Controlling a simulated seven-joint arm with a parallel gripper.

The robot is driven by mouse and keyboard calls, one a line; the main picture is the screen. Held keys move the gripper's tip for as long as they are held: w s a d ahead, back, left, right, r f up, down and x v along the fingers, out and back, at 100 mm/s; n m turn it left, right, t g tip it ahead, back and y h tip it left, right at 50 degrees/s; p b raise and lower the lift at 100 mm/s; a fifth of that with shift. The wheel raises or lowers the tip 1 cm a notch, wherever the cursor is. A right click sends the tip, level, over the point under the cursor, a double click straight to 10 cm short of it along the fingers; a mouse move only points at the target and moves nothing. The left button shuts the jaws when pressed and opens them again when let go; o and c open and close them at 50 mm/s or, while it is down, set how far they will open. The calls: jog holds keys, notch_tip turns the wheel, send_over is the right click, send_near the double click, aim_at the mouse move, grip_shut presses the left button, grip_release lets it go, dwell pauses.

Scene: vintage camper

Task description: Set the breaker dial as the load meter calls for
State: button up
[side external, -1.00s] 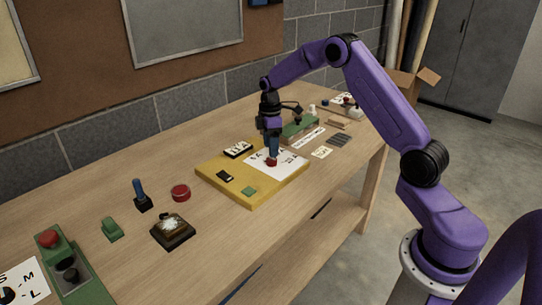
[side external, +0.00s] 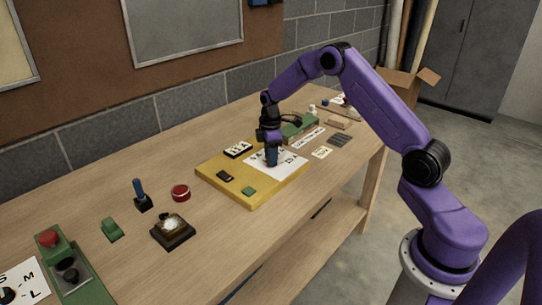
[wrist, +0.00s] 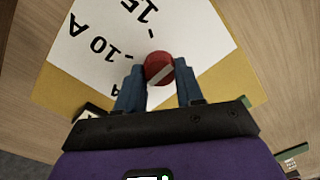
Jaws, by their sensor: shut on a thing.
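The breaker dial is a red round knob (wrist: 158,65) with a white stripe, set on a white card (wrist: 185,30). The card reads "10 A" and "-15" in the wrist view, with another label partly cut off. My gripper (wrist: 160,86) points down with its blue fingers on either side of the knob, shut on it. In the side external view my gripper (side external: 271,160) hides the knob. A small black-and-white panel (side external: 238,149), perhaps the load meter, sits at the board's back edge; its reading is too small to tell.
To the left stand a red button (side external: 181,193), a blue-handled lever (side external: 140,192) and a dark box (side external: 172,231). A green device (side external: 298,127) stands behind my gripper.

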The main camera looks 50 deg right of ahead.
jog(key=shift+m, duration=0.3)
jog(key=m, duration=1.1)
jog(key=shift+d+m, duration=0.1)
jog(key=shift+m, duration=0.3)
jog(key=m, duration=0.6)
jog(key=shift+t, duration=0.4)
jog(key=m, duration=0.5)
jog(key=shift+s, duration=0.1)
jog(key=shift+m, duration=0.4)
jog(key=o, duration=1)
jog(key=shift+o, duration=0.2)
